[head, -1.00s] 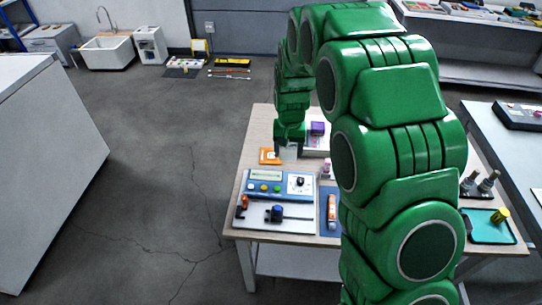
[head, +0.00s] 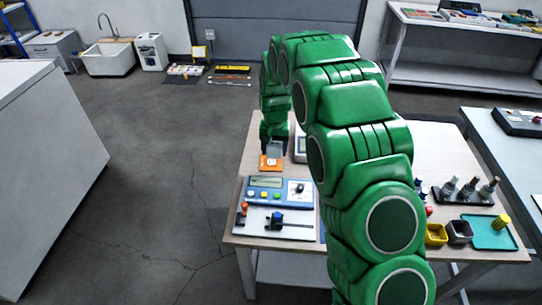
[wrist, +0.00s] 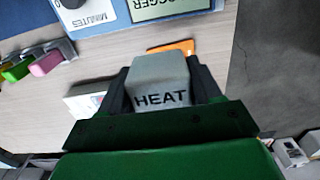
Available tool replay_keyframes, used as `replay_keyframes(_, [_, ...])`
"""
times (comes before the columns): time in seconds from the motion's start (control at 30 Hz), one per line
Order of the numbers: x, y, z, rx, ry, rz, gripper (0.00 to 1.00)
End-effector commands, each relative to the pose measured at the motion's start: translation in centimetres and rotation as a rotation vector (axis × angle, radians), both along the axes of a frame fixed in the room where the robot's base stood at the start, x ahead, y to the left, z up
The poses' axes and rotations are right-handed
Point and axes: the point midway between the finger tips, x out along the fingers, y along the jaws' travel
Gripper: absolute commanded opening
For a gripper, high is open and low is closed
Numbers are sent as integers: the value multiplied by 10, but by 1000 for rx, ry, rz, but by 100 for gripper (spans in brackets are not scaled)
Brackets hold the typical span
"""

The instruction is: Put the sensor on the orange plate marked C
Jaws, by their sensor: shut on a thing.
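My gripper (wrist: 163,88) is shut on a grey block marked HEAT (wrist: 160,72), the sensor, with one dark finger on each side. In the head view the block (head: 276,149) hangs below my gripper (head: 275,142), at the far left of the table. An orange plate (head: 270,164) lies there, just in front of and partly below the block. In the wrist view only a strip of the orange plate (wrist: 181,47) shows behind the block. The plate's letter cannot be read. Whether the block touches the plate cannot be told.
A blue-and-white panel with a display (head: 265,190) stands in front of the plate. A white board with clamps (head: 275,222) lies nearer. The table's left edge is close to the plate. My arm hides the table's middle. Small bins (head: 436,235) and a teal tray (head: 490,233) are at right.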

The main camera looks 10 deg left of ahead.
Motion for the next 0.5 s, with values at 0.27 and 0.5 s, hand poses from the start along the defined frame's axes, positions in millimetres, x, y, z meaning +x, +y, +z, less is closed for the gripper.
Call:
replay_keyframes(0.27, [25,8,-23,0,-1,0,32])
replay_keyframes(0.5, [42,13,-46,0,0,0,32])
